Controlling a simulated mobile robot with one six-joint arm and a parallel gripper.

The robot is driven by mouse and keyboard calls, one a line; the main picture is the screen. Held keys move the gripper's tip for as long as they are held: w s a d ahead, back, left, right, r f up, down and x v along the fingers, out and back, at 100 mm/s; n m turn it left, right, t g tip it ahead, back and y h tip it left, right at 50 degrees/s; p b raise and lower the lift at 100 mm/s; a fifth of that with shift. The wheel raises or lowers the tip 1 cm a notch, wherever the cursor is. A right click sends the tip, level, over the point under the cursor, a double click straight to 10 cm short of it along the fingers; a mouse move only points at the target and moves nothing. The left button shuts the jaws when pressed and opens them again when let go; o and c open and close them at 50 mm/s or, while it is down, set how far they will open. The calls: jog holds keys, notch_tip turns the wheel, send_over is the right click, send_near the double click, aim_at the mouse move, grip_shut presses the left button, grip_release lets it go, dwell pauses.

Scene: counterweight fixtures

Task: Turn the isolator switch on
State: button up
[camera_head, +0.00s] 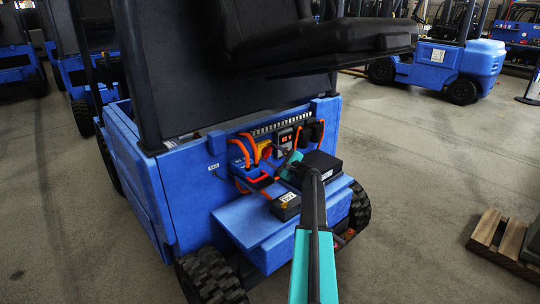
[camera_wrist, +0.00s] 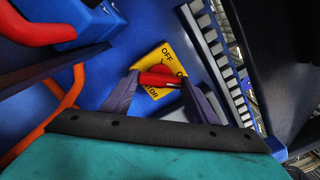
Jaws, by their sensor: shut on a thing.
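The isolator switch has a yellow plate (camera_wrist: 152,62) with a red handle (camera_wrist: 158,79), on the blue panel of a forklift. OFF is printed at the plate's upper edge. Lettering at its right and lower edges is partly hidden. The handle lies nearly crosswise in the wrist view. My gripper (camera_wrist: 161,83) is shut on the red handle, one dark finger at each end of it. In the head view, the yellow plate (camera_head: 264,150) is small, and my gripper (camera_head: 274,149) reaches it from the right; the handle is hard to make out there.
A black seat (camera_head: 300,40) overhangs above. A wooden pallet (camera_head: 497,238) lies at right; the floor between is clear.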

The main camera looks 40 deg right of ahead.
jog(key=shift+d+r+m, duration=0.15)
jog(key=shift+m, duration=0.35)
jog(key=o, duration=1)
jog(key=shift+o, duration=0.2)
jog(key=s+a+b, duration=0.1)
jog(key=s, duration=1.2)
jog(key=shift+s, duration=0.35)
jog(key=shift+s+a, duration=0.1)
